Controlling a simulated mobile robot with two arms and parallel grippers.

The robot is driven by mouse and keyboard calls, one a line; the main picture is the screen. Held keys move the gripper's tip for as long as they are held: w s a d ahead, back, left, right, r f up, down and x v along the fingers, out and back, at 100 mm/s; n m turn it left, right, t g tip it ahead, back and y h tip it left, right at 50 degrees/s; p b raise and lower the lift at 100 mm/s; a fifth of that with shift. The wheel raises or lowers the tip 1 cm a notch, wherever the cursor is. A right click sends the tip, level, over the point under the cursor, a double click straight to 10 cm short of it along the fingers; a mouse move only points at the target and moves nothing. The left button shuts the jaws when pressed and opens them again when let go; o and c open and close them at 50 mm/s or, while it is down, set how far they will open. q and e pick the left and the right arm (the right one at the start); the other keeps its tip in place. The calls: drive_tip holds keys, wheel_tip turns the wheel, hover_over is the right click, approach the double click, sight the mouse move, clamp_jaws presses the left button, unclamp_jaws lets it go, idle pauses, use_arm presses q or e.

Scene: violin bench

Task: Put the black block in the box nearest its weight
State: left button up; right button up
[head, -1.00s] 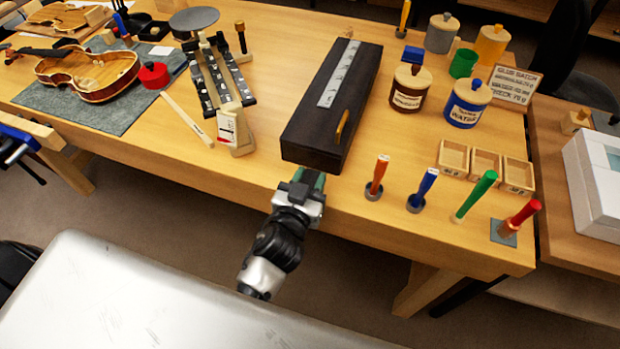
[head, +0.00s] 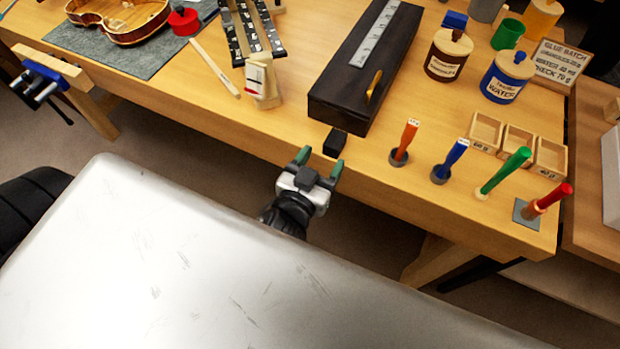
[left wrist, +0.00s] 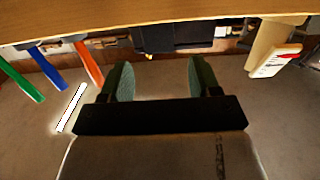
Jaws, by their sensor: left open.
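The small black block (head: 335,143) sits by the front edge of the bench, just in front of the near end of the dark case. My left gripper (head: 320,163) is open and empty, just short of the block at the bench edge, its two green-padded fingers apart. In the left wrist view the open fingers (left wrist: 161,80) show with nothing between them. Three small open wooden boxes stand in a row at the right: a left one (head: 472,145), a middle one (head: 503,154) and a right one (head: 535,169). Their weight labels are too small to read surely. My right gripper is not in view.
The long dark case (head: 340,113) lies behind the block. Upright tools with orange (head: 405,142), blue (head: 450,160), green (head: 505,170) and red (head: 548,199) handles stand before the boxes. A small scale-like stand (head: 262,85) is at left. Jars stand behind.

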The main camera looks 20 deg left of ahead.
use_arm(q)
drive_tip(key=s, duration=0.5)
drive_tip(key=shift+s+a+r+b, duration=0.1)
drive_tip(key=shift+s+r+b, duration=0.15)
drive_tip(key=shift+b, duration=0.1)
drive_tip(key=shift+f, duration=0.1)
wheel_tip(320, 180, down, 30)
drive_tip(key=s+m+g+h, duration=0.1)
drive_tip(key=s+m+g, duration=0.1)
drive_tip(key=g, duration=0.6)
drive_tip(key=s+a+f+g, duration=0.3)
drive_tip(key=s+f, duration=0.5)
drive_tip(key=s, duration=0.1)
drive_tip(key=s+a+f+g+y, duration=0.1)
drive_tip(key=s+a+f+g, duration=0.2)
drive_tip(key=s+f, duration=0.6)
drive_tip(key=shift+a+g, duration=0.3)
drive_tip(key=shift+a, duration=0.35)
drive_tip(key=shift+o, duration=0.5)
drive_tip(key=s+a+f+g, duration=0.1)
drive_tip(key=s+a+f, duration=0.1)
drive_tip(key=s, duration=0.4)
drive_tip(key=shift+a+f+g+y, duration=0.15)
drive_tip(key=shift+a+g+y, duration=0.15)
drive_tip(key=shift+g, duration=0.1)
